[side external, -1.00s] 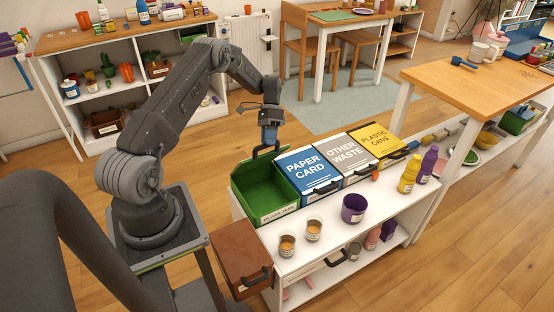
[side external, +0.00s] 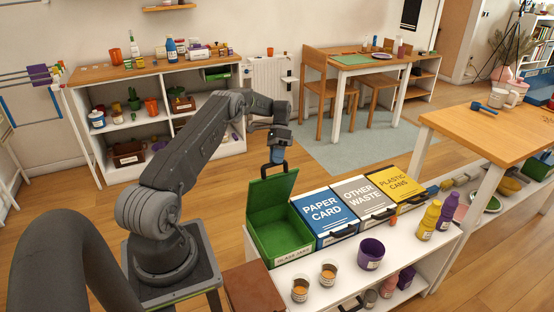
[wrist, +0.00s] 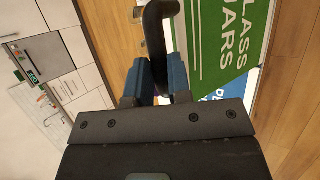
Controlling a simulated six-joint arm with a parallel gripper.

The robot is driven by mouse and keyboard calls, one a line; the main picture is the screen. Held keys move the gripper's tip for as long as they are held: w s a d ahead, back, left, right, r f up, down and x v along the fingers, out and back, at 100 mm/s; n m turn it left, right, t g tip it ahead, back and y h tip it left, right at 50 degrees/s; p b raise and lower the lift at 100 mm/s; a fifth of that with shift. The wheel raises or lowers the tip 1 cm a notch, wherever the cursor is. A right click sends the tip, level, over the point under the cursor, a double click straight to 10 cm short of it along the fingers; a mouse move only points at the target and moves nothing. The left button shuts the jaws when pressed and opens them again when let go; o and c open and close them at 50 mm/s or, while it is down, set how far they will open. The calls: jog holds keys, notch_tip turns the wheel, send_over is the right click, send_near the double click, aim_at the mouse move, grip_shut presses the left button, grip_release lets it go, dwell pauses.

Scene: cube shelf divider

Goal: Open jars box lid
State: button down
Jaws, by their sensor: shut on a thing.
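The glass jars box (side external: 282,246) is the green box at the left end of a row of bins on the white shelf unit. Its green lid (side external: 268,195) is raised at the back, standing steeply, and the box's front and part of its inside show. My gripper (side external: 277,158) is above the lid, shut on the black handle (side external: 283,168) at its top edge. In the wrist view, the handle (wrist: 155,35) runs between the blue fingers (wrist: 160,78), with the lid's white lettering (wrist: 225,45) to its right.
Shut bins marked paper card (side external: 325,215), other waste (side external: 362,195) and plastic cans (side external: 397,178) stand to the right of the green box.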

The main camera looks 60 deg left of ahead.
jog(key=shift+s+f, duration=0.2)
jog(key=shift+f, duration=0.4)
jog(key=c, duration=1.1)
grip_release()
jog(key=shift+w+r, duration=0.1)
jog(key=shift+o, duration=0.2)
jog(key=shift+r, duration=0.1)
notch_tip(320, 180, up, 9)
jog(key=w+a, duration=0.1)
jog(key=shift+a, duration=0.35)
jog(key=shift+w+r, duration=0.1)
